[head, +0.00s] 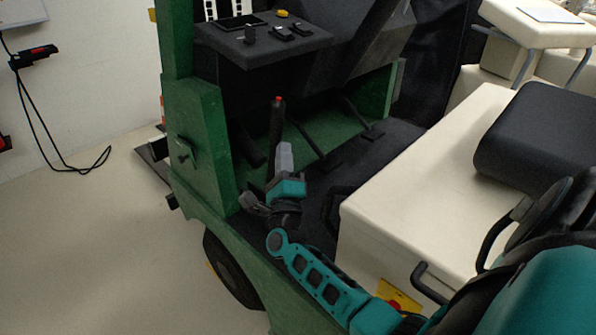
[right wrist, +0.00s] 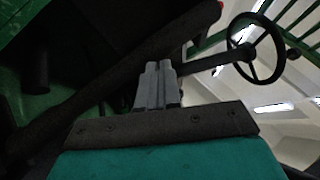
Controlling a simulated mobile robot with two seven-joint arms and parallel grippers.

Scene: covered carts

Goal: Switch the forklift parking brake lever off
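The parking brake lever (head: 277,115) is a dark bar with a red tip. It stands nearly upright at the forklift's open side in the head view. In the right wrist view the lever (right wrist: 180,40) runs diagonally, its red tip at the top edge. My right gripper (head: 284,156) is beside the lever, below its red tip. Its two grey fingers (right wrist: 158,84) lie close together with nothing visible between them. The fingertips overlap the lever's edge in the wrist view; I cannot tell whether they touch. The lever's lower part is partly hidden by my gripper. My left gripper is not in view.
The green forklift post (head: 200,140) stands left of the lever, and a dark dashboard (head: 262,42) is above. The cream seat base (head: 420,180) with a black seat (head: 545,125) is at right. A steering wheel (right wrist: 256,48) shows in the wrist view. The floor at left is clear.

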